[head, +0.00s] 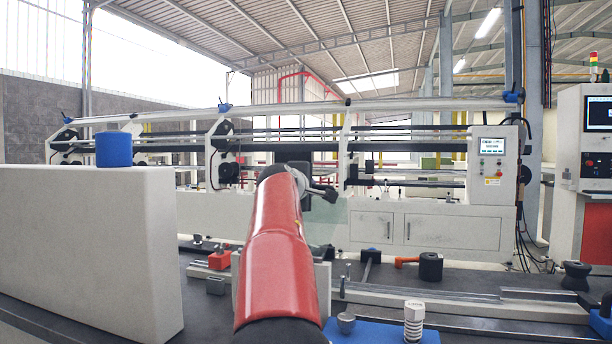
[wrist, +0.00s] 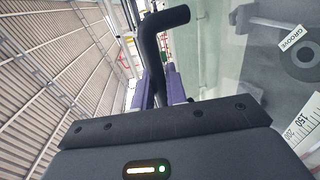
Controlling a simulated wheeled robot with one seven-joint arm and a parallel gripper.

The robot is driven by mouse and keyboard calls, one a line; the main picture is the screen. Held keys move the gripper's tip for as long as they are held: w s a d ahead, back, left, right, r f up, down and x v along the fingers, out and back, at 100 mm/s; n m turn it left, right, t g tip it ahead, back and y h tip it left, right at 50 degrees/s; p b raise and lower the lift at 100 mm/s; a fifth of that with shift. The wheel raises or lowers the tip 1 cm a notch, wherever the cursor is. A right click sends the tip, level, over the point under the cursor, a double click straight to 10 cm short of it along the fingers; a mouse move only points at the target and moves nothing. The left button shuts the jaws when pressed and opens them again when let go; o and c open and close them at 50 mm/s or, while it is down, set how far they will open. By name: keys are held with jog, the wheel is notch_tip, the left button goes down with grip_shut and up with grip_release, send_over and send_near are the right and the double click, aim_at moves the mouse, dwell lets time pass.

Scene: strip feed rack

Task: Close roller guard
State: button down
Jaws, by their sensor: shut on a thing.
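The roller guard (wrist: 208,50) appears to be a clear, greenish panel on the right of the wrist view. Part of a pale green clear panel (head: 326,222) also shows in the head view, beside my red arm. A black bent handle (wrist: 172,20) rises in the middle of the wrist view. My gripper (wrist: 159,76) is shut on this handle, with a purple finger on each side of it. In the head view my arm mostly hides the gripper and the guard. How far the guard stands open cannot be told.
A white block-like cabinet (head: 80,255) fills the left front of the head view, with a blue cylinder (head: 113,149) on top. The dark bench holds a black roll (head: 430,267), an orange-handled part (head: 406,262) and a white-threaded post (head: 414,320). The long white machine (head: 455,228) stands behind.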

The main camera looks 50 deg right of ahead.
jog(key=shift+w+d+f+y, duration=0.1)
jog(key=shift+d+f+y, duration=0.2)
jog(key=shift+f, duration=0.3)
jog(key=c, duration=1.8)
grip_release()
jog(key=shift+o, duration=0.2)
jog(key=shift+a, duration=0.1)
jog(key=b+v, duration=0.2)
jog(key=v, duration=0.5)
jog(key=shift+a+r, duration=0.1)
jog(key=shift+a, duration=0.25)
